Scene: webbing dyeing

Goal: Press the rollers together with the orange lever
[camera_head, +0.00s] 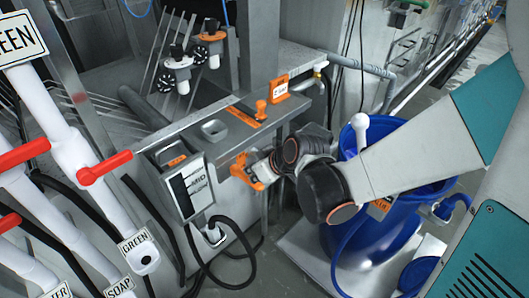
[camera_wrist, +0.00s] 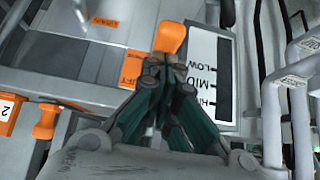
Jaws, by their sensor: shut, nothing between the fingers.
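An orange lever knob (camera_wrist: 171,38) shows just beyond my fingertips in the wrist view, beside the LOW/MID/HIGH scale. Its shaft is hidden behind the fingers. My gripper (camera_wrist: 167,70) is shut and empty, its dark green fingers drawn together at the tips; I cannot tell whether they touch the knob. In the head view an orange part (camera_head: 241,168) shows at the end of my arm, in front of the machine. A second orange knob (camera_head: 262,109) stands upright on the machine's top ledge, and also shows in the wrist view (camera_wrist: 44,121). The rollers are not clearly visible.
A grey control box (camera_head: 188,184) with the scale stands left of my gripper. An orange number sign (camera_head: 279,89) stands behind the upright knob. A blue barrel (camera_head: 374,226) is below my arm. White pipes with red handles (camera_head: 104,168) stand at left.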

